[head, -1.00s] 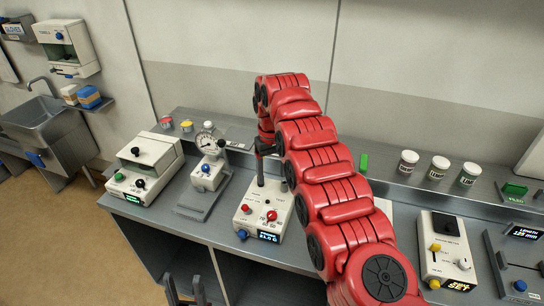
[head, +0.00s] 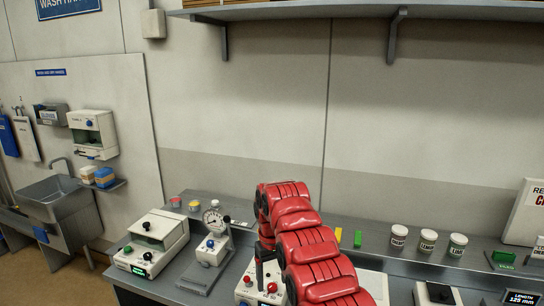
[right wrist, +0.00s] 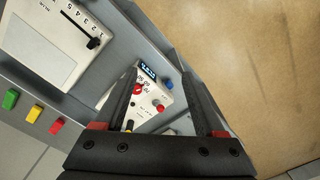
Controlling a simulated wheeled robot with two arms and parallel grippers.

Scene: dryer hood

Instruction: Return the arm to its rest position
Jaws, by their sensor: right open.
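My red right arm (head: 313,255) reaches up from the bottom of the head view and bends down over the bench. Its dark right gripper (head: 262,262) points down at a white instrument (head: 246,290), which the arm partly hides. In the right wrist view the two jaws (right wrist: 163,78) stand apart, with no object held between them. The same instrument (right wrist: 147,100), with its lit display and red and blue knobs, shows beyond and between the jaws. I cannot tell the gap between fingertips and instrument. My left gripper is not in view.
A gauge stand (head: 212,245) and a white hooded device (head: 152,245) stand left of the arm. Several lidded jars (head: 428,241) line the back ledge at right. A wall shelf (head: 300,13) hangs above.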

